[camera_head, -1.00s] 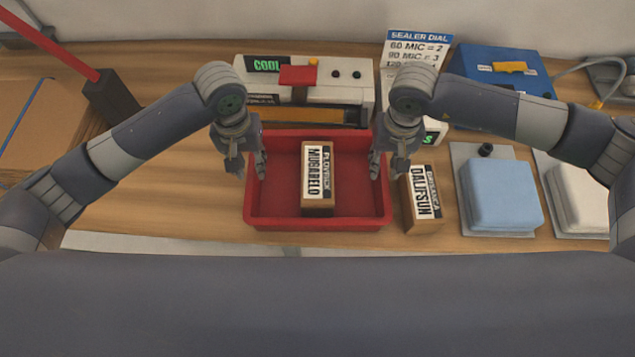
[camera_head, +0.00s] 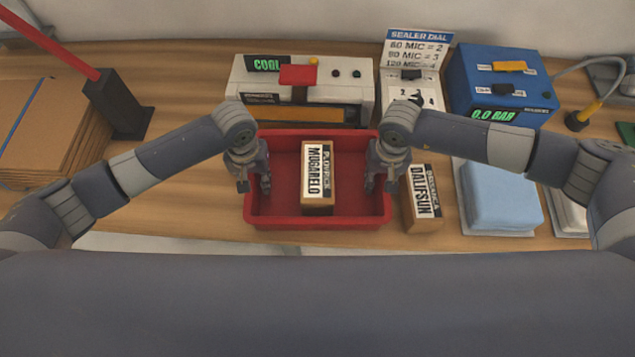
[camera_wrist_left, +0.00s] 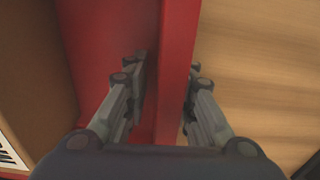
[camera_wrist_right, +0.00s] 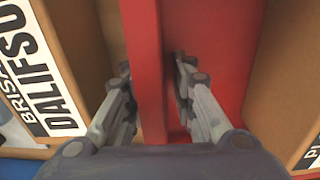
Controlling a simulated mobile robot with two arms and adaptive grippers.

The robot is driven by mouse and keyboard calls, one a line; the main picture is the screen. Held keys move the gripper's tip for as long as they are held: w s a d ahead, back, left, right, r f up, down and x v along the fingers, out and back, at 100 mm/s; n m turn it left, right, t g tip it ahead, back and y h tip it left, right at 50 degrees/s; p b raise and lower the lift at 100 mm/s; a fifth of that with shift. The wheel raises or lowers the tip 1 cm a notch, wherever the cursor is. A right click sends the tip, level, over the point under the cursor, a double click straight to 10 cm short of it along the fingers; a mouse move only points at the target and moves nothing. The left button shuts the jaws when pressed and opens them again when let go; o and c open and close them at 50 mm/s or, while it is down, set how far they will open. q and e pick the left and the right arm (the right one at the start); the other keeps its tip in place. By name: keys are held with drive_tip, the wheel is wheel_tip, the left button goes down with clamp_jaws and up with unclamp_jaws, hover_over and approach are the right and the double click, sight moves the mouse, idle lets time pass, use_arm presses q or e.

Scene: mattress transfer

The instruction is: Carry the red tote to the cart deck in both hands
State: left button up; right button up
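The red tote (camera_head: 318,223) sits on the wooden bench in the head view, with a brown box labelled MUGARELO (camera_head: 317,180) standing in it. My left gripper (camera_head: 254,187) is at the tote's left wall. In the left wrist view its fingers stand apart on either side of the red wall (camera_wrist_left: 177,60). My right gripper (camera_head: 381,187) is at the right wall. In the right wrist view its fingers also straddle the wall (camera_wrist_right: 146,60), with a gap visible. Both grippers look open around the walls. No cart deck is in view.
A box labelled DALIFSUN (camera_head: 422,200) stands just right of the tote. A sealer machine (camera_head: 345,85) is close behind it. A blue pressure unit (camera_head: 485,85) and a blue folded stack (camera_head: 500,195) are at right. Flat cardboard (camera_head: 60,130) and a black post (camera_head: 115,105) are at left.

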use_arm(q)
clamp_jaws()
use_arm(e)
clamp_jaws()
use_arm(q)
drive_tip(key=shift+w+r, duration=0.1)
drive_tip(key=shift+r, duration=0.05)
use_arm(e)
drive_tip(key=shift+w+r, duration=0.1)
drive_tip(key=shift+r, duration=0.05)
use_arm(q)
drive_tip(key=shift+r, duration=0.1)
use_arm(e)
drive_tip(key=shift+r, duration=0.1)
